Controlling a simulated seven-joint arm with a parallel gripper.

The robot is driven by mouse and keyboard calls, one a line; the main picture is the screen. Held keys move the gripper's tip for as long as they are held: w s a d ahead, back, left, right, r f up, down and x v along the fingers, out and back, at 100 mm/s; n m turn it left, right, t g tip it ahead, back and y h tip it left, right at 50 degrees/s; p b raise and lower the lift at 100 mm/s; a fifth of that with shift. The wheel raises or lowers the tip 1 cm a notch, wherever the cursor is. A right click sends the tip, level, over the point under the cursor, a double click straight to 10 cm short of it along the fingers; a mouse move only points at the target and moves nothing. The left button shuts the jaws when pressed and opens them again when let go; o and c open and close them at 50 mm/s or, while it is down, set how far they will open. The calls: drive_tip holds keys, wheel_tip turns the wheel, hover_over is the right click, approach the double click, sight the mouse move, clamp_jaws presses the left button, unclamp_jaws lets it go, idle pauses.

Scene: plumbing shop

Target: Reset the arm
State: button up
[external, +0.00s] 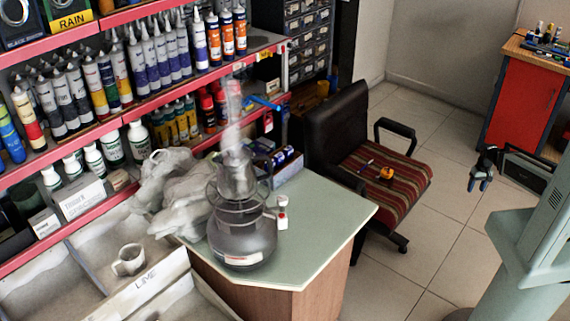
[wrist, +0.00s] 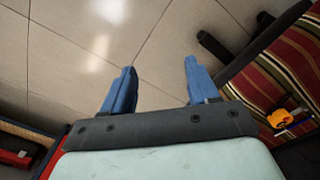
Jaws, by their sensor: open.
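My gripper (external: 480,177) hangs in the air at the right of the external view, to the right of the striped chair and above the tiled floor. In the wrist view my gripper (wrist: 158,88) shows two blue fingers spread apart, with only floor tiles between and beyond them. It is open and empty. My arm comes in from the right edge of the external view.
A chair (external: 385,180) with a striped seat holds an orange item (external: 386,173). A green-topped counter (external: 320,215) carries a dark kettle-like vessel (external: 242,235). A red cabinet (external: 520,95) stands at the back right. The floor (external: 440,240) between is clear.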

drive_tip(key=s+f+g, duration=0.3)
drive_tip(key=s+f, duration=0.6)
drive_tip(key=s, duration=0.5)
drive_tip(key=s+f+g, duration=0.3)
drive_tip(key=s+f, duration=0.6)
drive_tip(key=s, duration=0.5)
drive_tip(key=shift+s+f, duration=0.25)
drive_tip(key=shift+f, duration=0.15)
idle(0.3)
